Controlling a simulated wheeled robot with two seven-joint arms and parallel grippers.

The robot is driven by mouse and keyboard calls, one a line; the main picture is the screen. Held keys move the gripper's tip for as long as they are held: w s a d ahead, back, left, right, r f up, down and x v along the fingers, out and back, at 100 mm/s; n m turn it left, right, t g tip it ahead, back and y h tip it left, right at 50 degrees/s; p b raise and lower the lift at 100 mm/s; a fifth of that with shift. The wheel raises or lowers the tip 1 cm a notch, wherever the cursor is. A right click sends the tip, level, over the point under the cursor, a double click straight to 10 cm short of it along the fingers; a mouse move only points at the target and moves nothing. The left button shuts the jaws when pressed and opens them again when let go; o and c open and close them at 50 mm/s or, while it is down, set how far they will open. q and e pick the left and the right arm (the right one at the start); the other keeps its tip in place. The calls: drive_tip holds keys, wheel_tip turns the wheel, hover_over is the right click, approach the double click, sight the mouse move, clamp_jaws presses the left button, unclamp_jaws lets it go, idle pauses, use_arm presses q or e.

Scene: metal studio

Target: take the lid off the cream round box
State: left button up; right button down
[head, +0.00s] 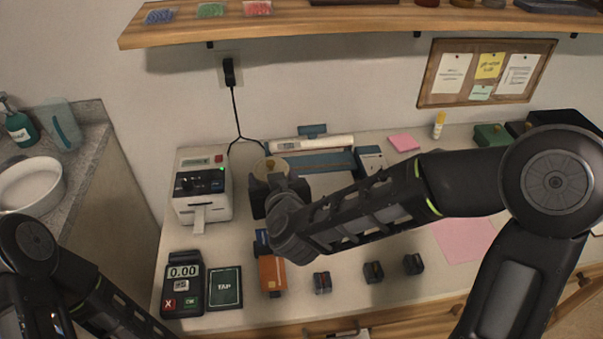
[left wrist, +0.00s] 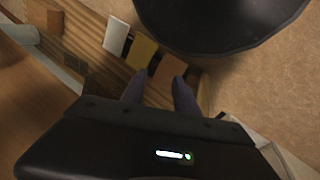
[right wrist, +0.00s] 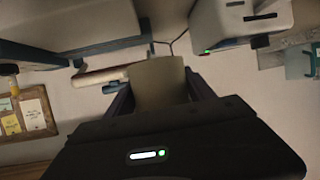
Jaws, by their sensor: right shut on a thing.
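The cream round box (head: 271,166) is on the back part of the desk, mostly hidden behind my right gripper in the head view. My right gripper (head: 266,190) reaches it from the front and is shut on a cream piece (right wrist: 157,82), which fills the space between its fingers in the right wrist view. I cannot tell where the lid ends and the body begins, or whether they touch. My left gripper (left wrist: 158,92) is empty, with a gap between its fingers. It is outside the head view, where only its arm shows at the lower left.
A label printer (head: 203,190) stands left of the box, with a cable behind. A blue and white device (head: 318,155) lies close behind on the right. A card terminal (head: 184,284), an orange box (head: 271,273) and small dark blocks line the front. A shelf (head: 350,20) overhangs the back.

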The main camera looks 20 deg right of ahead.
drive_tip(key=s+a+r, duration=0.1)
drive_tip(key=a+r, duration=0.1)
drive_tip(key=a, duration=0.6)
drive_tip(key=shift+a+r, duration=0.15)
drive_tip(key=shift+a, duration=0.15)
use_arm(q)
drive_tip(key=shift+o, duration=0.2)
